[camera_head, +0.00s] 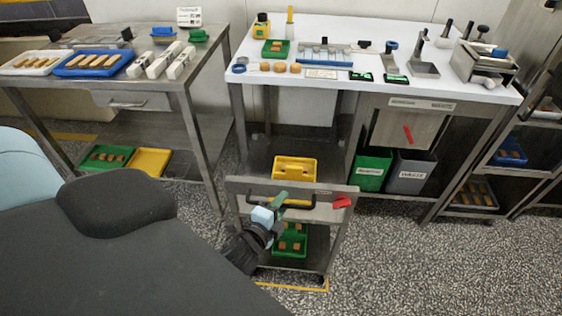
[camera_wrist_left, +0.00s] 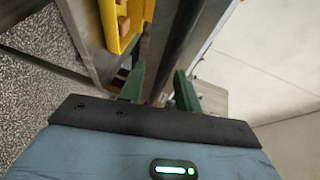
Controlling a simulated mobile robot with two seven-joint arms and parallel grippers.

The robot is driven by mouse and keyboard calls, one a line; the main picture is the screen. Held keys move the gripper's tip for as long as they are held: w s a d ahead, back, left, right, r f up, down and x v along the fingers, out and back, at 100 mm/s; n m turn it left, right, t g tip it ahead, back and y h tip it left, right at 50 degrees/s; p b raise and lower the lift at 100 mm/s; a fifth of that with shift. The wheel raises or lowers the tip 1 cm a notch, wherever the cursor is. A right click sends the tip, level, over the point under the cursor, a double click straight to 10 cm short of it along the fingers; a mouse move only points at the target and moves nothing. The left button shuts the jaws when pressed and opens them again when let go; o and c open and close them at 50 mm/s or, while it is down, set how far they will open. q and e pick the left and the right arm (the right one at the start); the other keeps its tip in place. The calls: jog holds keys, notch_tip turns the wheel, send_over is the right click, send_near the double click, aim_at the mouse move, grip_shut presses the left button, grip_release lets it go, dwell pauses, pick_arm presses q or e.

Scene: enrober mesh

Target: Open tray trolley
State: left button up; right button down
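The tray trolley (camera_head: 325,212) stands below the white-topped workbench. Its steel front panel has a dark bar handle (camera_head: 308,204) and a red piece (camera_head: 342,202) at the right end. A yellow tray (camera_head: 295,162) with brown pieces sits behind the panel, and a green tray (camera_head: 289,245) sits lower down. My left gripper (camera_head: 278,202) is in front of the panel, overlapping the handle in the head view. In the left wrist view its two green fingers (camera_wrist_left: 160,85) are apart, with steel edges beyond them. Contact with the handle cannot be told. My right gripper is not in view.
A steel table (camera_head: 190,88) with trays of bars stands to the left. Green (camera_head: 371,172) and grey (camera_head: 409,176) bins stand right of the trolley. A rack with trays (camera_head: 510,155) is at the far right. The speckled floor in front on the right is clear.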

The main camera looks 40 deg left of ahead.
pick_arm(q)
jog(key=v, duration=0.7)
jog(key=shift+s, duration=0.25)
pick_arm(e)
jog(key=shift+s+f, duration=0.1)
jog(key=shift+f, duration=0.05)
pick_arm(q)
jog(key=shift+s+d, duration=0.1)
